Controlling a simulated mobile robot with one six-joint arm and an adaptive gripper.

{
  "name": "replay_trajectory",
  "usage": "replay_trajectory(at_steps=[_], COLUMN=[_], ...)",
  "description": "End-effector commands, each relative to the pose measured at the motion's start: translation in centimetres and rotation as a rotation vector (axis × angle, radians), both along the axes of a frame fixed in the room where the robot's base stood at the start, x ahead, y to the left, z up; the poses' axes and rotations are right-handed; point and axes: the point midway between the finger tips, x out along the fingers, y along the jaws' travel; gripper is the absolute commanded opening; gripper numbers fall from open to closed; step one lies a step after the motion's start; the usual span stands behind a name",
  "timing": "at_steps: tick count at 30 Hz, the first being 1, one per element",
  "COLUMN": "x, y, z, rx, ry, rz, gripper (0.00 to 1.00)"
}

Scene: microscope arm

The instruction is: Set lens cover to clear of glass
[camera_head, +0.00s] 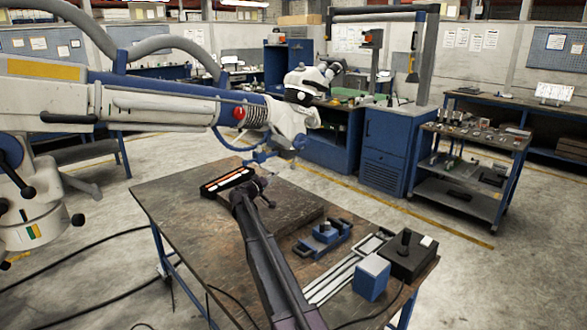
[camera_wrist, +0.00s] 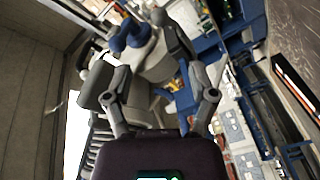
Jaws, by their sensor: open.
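The white microscope arm (camera_head: 165,100) reaches in from the left above the workbench. Its white and grey head (camera_head: 290,122) hangs at the arm's end. Small blue parts (camera_head: 262,155) show below the head. I cannot tell for sure which part is the lens cover. My gripper (camera_head: 262,184) is below the head, above the bench, and appears empty. In the wrist view my gripper (camera_wrist: 155,65) has its grey fingers spread. A grey body with a blue knob (camera_wrist: 122,38) lies beyond them; I cannot tell whether they touch.
The brown workbench (camera_head: 165,202) carries a black tray with orange strips (camera_head: 228,181), a blue and black fixture (camera_head: 324,236), a blue box (camera_head: 371,277) and a black box with a knob (camera_head: 409,257). A tool cart (camera_head: 470,165) stands at right. The floor between is clear.

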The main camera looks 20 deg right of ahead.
Motion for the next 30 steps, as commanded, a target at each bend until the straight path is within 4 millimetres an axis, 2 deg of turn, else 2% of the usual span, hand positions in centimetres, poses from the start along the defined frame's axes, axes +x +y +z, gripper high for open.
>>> replay_trajectory(at_steps=[8,24,30], x=[1.3,5.5,6.6], y=[-2.0,-9.0,-10.8], z=[0.0,0.0,0.0], rx=[0.0,0.0,0.0], ry=[0.0,0.0,0.0], rz=[-0.001,-0.002,-0.002], gripper=[0.73,0.73,0.73])
